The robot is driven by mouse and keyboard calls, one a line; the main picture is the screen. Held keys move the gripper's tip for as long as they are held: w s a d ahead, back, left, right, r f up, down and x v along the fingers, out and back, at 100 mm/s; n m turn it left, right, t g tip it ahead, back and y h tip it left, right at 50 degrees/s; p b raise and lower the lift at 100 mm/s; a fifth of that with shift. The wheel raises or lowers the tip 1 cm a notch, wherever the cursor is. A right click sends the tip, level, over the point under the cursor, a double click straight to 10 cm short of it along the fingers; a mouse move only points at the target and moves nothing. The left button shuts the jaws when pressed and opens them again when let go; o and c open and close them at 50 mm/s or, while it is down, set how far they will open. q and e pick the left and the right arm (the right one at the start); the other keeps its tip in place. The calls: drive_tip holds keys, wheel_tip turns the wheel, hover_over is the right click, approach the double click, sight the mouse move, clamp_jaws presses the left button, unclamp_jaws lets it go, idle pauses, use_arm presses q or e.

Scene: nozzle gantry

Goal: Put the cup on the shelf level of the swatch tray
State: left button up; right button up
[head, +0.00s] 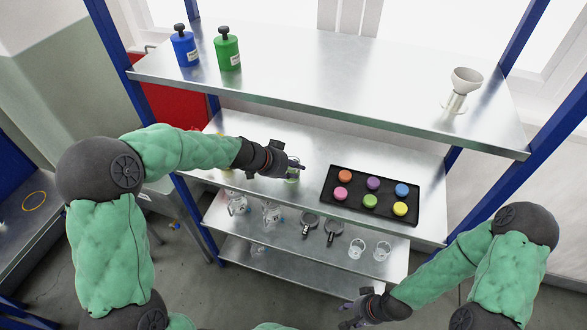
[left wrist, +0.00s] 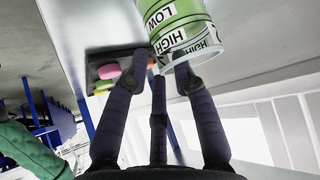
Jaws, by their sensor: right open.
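The cup (head: 291,177) is clear with a green band, and in the left wrist view (left wrist: 180,25) the band shows the words LOW and HIGH. My left gripper (head: 297,166) has its fingers closed in at the cup's rim, and they also show in the left wrist view (left wrist: 163,68). The cup is at the middle shelf's front part, left of the swatch tray (head: 329,202); I cannot tell whether its base touches the shelf. The black tray holds several coloured round swatches. My right gripper (head: 365,305) is open and empty, low in front of the rack.
The middle shelf (head: 415,167) has bare metal behind the tray. The upper shelf (head: 330,80) holds blue (head: 185,49) and green (head: 228,52) bottles and a funnel stand (head: 461,88). The lower shelf has glassware (head: 271,213) and dark-handled tools (head: 333,229). Blue posts (head: 552,140) flank the rack.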

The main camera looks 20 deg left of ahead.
idle(0.3)
use_arm(q)
drive_tip(key=shift+r+p, duration=0.2)
drive_tip(key=shift+p, duration=0.1)
drive_tip(key=p+v, duration=0.1)
drive_tip(key=v, duration=1.1)
drive_tip(key=shift+f, duration=0.1)
